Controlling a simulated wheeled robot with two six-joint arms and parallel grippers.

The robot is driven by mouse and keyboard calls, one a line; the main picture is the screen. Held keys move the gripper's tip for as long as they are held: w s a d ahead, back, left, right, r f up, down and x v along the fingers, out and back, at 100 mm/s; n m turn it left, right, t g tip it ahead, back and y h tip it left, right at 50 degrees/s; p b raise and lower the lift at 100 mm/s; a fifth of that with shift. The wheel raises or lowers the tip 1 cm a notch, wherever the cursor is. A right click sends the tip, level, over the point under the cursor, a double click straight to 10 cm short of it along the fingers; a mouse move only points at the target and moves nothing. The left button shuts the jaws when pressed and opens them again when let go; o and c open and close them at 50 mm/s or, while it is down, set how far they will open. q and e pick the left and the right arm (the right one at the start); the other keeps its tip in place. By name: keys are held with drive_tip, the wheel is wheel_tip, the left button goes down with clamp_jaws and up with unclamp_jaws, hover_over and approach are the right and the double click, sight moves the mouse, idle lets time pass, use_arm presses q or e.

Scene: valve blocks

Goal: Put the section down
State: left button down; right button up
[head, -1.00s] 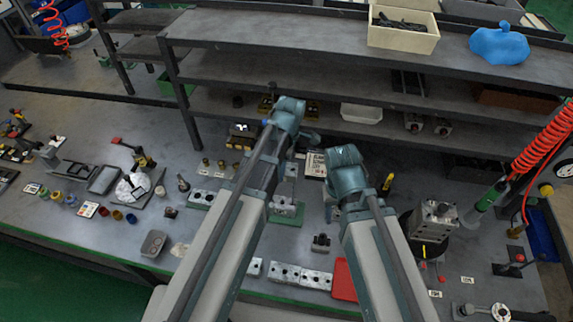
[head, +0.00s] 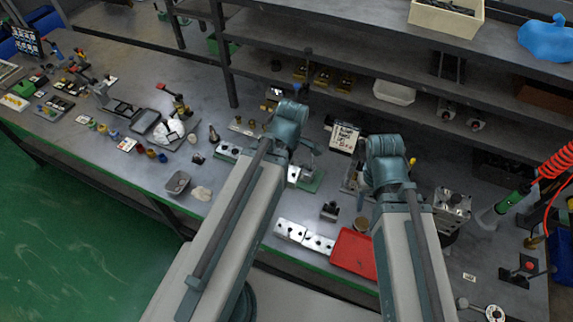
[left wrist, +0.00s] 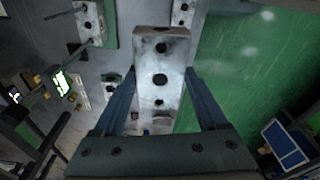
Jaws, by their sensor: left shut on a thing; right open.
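In the left wrist view, my left gripper (left wrist: 161,72) is shut on a grey metal section (left wrist: 160,98) with a row of dark round holes. Its two fingers press on the section's sides. Similar metal sections (head: 304,236) lie in a row near the front edge of the bench. A green plate (head: 313,181) is beside my left wrist. My right gripper (head: 352,178) is open and partly hidden by its wrist, above the bench.
A red tray (head: 355,252) lies right of the row of sections. A small dark block (head: 330,210) stands behind them. A sign (head: 344,137) stands near the shelf (head: 330,92). Green floor (head: 85,225) shows beyond the bench's front edge.

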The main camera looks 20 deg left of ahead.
use_arm(q)
drive_tip(key=shift+w, duration=0.1)
wheel_tip(320, 180, down, 10)
drive_tip(key=b, duration=1)
